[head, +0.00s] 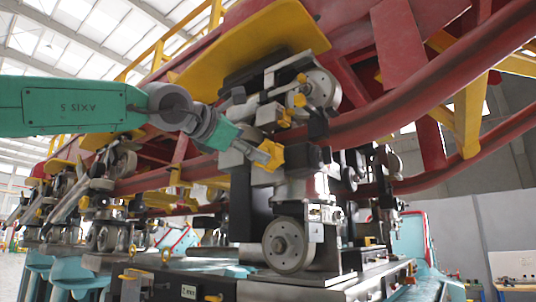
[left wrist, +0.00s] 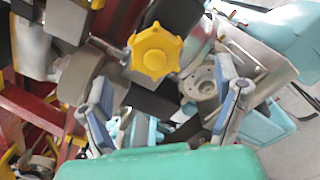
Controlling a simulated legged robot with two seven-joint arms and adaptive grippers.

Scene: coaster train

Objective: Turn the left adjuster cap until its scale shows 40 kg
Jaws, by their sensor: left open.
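A yellow lobed adjuster cap (head: 270,155) sits on the wheel assembly just beyond my left gripper in the head view. In the left wrist view the yellow cap (left wrist: 155,52) shows its face, above the middle, on a metal bracket. My left gripper (head: 243,148) comes in from the left and points at the cap. In the left wrist view its two blue-grey fingers (left wrist: 163,98) are spread wide, with nothing held between them. Whether a finger touches the cap cannot be told. No scale reading can be made out. My right gripper is not in view.
A wheel (head: 320,89) and a yellow plate (head: 250,45) are above the gripper. A lower wheel (head: 287,245) stands below on the metal base. A red rail (head: 440,90) runs to the right. Metal brackets crowd the cap closely.

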